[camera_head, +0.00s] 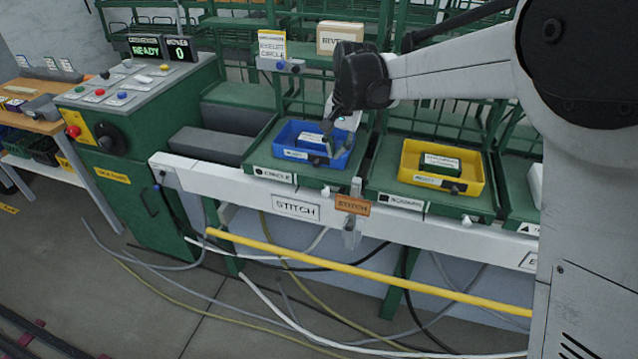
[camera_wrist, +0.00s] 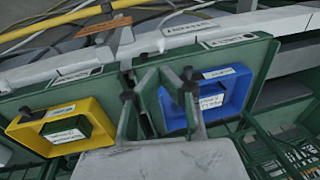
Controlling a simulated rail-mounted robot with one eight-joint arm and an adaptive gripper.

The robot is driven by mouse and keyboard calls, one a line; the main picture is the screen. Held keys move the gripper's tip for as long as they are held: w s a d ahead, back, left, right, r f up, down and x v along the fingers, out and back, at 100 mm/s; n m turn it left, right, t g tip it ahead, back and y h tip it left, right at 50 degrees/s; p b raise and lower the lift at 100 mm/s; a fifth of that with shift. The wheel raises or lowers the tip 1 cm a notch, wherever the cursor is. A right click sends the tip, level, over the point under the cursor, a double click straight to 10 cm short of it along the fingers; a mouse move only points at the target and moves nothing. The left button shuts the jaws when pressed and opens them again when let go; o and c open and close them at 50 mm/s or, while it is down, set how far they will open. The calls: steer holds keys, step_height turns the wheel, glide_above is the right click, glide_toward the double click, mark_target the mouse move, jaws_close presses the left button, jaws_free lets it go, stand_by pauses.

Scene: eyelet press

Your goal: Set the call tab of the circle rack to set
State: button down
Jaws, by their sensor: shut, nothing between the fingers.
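The circle rack's green shelf (camera_head: 262,160), labelled CIRCLE, is left of centre in the head view and holds a blue bin (camera_head: 287,143). The blue bin also shows in the wrist view (camera_wrist: 232,88). A small white tab (camera_head: 326,191) sits at the shelf's front right corner; I take it for the call tab, but its setting is too small to read. My gripper (camera_head: 334,135) is shut and empty, over the right part of the blue bin. In the wrist view my gripper (camera_wrist: 158,88) points toward the front rail, hiding part of the shelf edge.
A yellow bin (camera_head: 443,186) stands on the shelf to the right. A green control console (camera_head: 135,130) stands left. Rack frames rise behind.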

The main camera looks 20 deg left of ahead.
mark_target(327, 191)
steer(key=shift+f, duration=0.15)
steer(key=f, duration=0.4)
steer(key=a+f+b, duration=0.1)
steer(key=f, duration=0.4)
steer(key=w+a+f, duration=0.1)
steer(key=f, duration=0.3)
steer(key=shift+a+f, duration=0.1)
steer(key=shift+f, duration=0.15)
steer(key=shift+w+f, duration=0.1)
